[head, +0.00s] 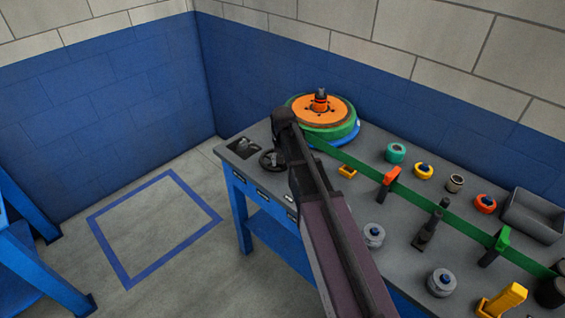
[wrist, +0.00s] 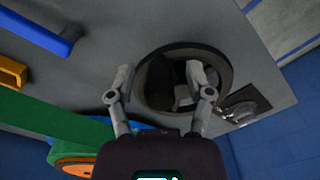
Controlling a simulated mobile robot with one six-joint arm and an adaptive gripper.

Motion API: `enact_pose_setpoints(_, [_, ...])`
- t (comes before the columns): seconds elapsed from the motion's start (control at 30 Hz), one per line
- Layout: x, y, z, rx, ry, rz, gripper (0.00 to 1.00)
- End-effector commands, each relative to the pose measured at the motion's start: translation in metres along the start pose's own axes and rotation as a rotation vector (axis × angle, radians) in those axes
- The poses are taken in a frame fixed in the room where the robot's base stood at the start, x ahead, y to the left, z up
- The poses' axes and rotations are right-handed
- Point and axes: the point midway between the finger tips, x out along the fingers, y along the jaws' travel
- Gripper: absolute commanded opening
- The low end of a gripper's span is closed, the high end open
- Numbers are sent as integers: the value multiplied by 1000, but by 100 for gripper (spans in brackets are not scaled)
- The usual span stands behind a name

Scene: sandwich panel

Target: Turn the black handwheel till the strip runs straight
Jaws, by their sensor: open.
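The black handwheel (head: 268,161) lies at the left end of the grey bench, partly behind my arm. In the wrist view the handwheel (wrist: 223,64) is a dark ring close to my gripper (wrist: 160,72). My gripper is open: one finger is left of the rim, the other overlaps the wheel's inside. I cannot tell whether either touches it. The green strip (head: 350,161) leaves the reel (head: 322,111) and slopes down right past an orange guide (head: 388,181) and a green guide (head: 499,243). The strip also crosses the lower left of the wrist view (wrist: 45,127).
A small dark panel (head: 243,147) sits beside the wheel at the bench corner. A yellow block (head: 347,171), several spools and a grey bin (head: 532,214) stand on the bench. The blue-outlined floor square (head: 155,225) is clear.

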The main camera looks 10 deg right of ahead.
Motion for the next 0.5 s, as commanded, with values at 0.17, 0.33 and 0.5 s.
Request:
enact_pose_setpoints(0.17, [0, 0, 0, -3, 1, 0, 67])
enact_pose_setpoints(0.33, [0, 2, -1, -28, 1, 1, 67])
enact_pose_setpoints(0.5, [0, 5, -3, -87, 0, 1, 67])
